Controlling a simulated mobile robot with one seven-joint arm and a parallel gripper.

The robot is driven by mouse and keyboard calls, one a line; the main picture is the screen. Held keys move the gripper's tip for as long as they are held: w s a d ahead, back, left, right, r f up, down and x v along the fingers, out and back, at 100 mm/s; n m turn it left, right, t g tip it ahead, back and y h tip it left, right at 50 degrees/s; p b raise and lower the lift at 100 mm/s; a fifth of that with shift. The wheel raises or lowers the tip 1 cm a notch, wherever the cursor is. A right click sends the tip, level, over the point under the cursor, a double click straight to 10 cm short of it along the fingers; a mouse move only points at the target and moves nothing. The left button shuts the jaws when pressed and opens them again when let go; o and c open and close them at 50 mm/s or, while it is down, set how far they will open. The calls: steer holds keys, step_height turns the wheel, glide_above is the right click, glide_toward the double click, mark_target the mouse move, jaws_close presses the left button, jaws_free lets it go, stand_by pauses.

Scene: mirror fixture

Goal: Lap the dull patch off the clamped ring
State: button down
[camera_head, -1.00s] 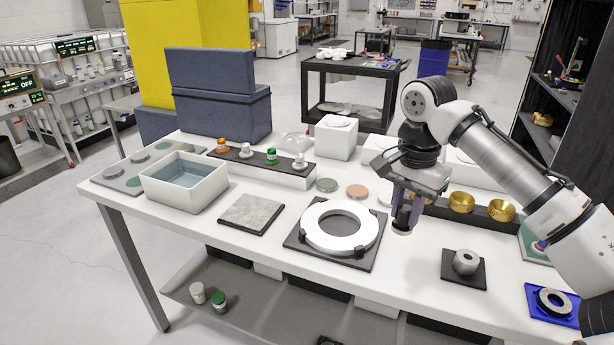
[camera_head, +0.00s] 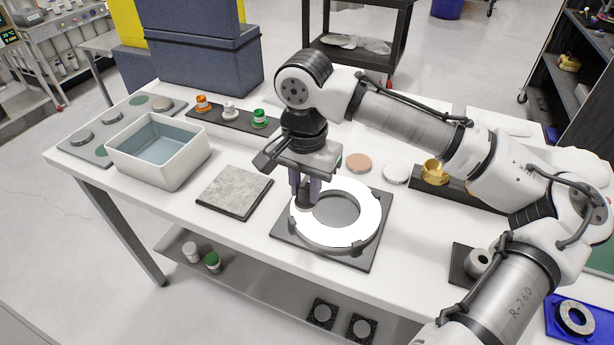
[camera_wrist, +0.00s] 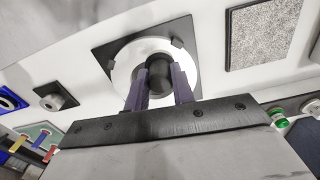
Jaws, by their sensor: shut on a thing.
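A bright silver-white ring (camera_head: 362,228) lies flat on a dark square plate (camera_head: 362,262), held by small black clamps at its edge. It also shows in the wrist view (camera_wrist: 188,62). The ring is so bright that I cannot make out a dull patch on it. My gripper (camera_head: 305,190) is above the ring's back left part, pointing down, and shut on a small dark round tool (camera_wrist: 158,68). In the wrist view the tool sits between both purple fingers and covers part of the ring and its opening. I cannot tell whether it touches the ring.
A water tub (camera_head: 182,172) and a grey stone slab (camera_head: 232,190) stand to the left. Small bottles with orange, white and green (camera_head: 260,118) stand behind. A pink disc (camera_head: 358,162), a white disc (camera_head: 396,173) and a brass cup (camera_head: 435,170) are to the right. A blue tray (camera_head: 560,335) is far right.

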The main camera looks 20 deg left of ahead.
mark_target(305, 207)
steer(key=shift+f+b, duration=2.75)
steer(key=shift+f, duration=0.1)
steer(key=shift+f+b, duration=0.45)
steer(key=shift+f, duration=0.5)
steer(key=shift+r, duration=0.1)
steer(key=shift+s+d+r+p, duration=0.1)
steer(key=shift+d+p, duration=0.45)
steer(key=shift+d, duration=1.5)
